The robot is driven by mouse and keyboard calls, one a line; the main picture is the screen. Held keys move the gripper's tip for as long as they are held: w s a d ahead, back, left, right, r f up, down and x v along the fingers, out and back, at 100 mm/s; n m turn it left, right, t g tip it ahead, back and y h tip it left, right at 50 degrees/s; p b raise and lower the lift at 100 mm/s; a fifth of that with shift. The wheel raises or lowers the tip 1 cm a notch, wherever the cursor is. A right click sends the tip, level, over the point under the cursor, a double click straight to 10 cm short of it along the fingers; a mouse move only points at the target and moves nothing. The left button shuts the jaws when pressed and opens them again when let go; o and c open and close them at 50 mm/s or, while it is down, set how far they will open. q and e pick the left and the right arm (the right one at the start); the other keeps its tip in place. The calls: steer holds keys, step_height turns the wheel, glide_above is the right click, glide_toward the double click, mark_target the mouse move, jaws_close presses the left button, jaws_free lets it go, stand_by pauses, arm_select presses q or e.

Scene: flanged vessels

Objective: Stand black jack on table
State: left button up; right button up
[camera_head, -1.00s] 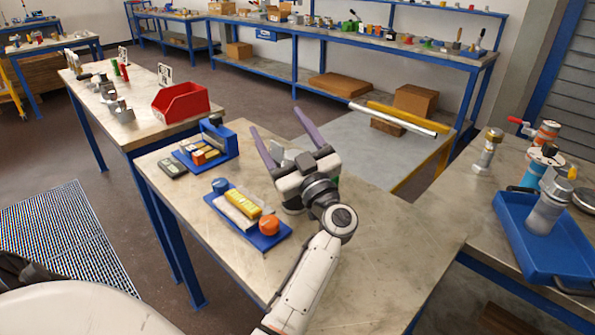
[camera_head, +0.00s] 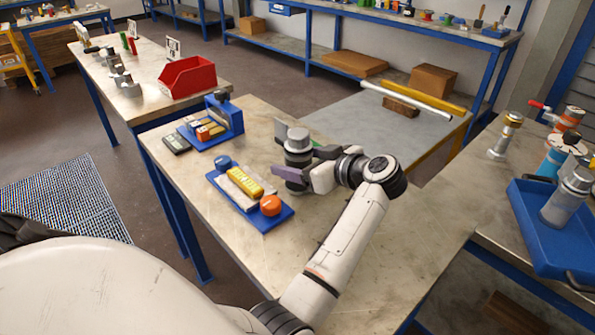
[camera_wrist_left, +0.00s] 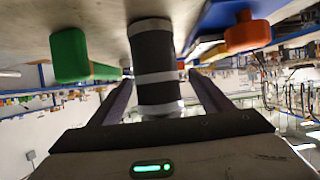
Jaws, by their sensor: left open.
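The black jack (camera_head: 297,141), a dark cylinder with grey bands and a grey top, stands upright on the near table (camera_head: 255,115). My left gripper (camera_head: 299,165) is low beside it, with its purple fingers on either side. In the left wrist view, the picture is upside down and the jack (camera_wrist_left: 154,68) stands between the two open fingers (camera_wrist_left: 160,88). Whether either finger touches it, I cannot tell. My right gripper is not in view.
A blue tray (camera_head: 262,222) with a yellow item and an orange round item (camera_head: 270,205) lies left of the jack. A blue holder (camera_head: 226,118) stands behind it. A green block (camera_wrist_left: 70,55) is close to the jack. The table's right side is mostly clear.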

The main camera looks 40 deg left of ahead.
arm_select(q)
steer(key=b+x, duration=0.4)
steer(key=shift+w+d+f, duration=0.15)
steer(key=shift+f, duration=0.2)
steer(key=shift+a+b, duration=0.4)
steer(key=shift+b, duration=0.05)
steer(key=shift+c, duration=0.4)
steer(key=c, duration=1.4)
steer(key=shift+r, duration=0.15)
jaws_close()
step_height(320, 180, up, 28)
steer(key=p, duration=0.2)
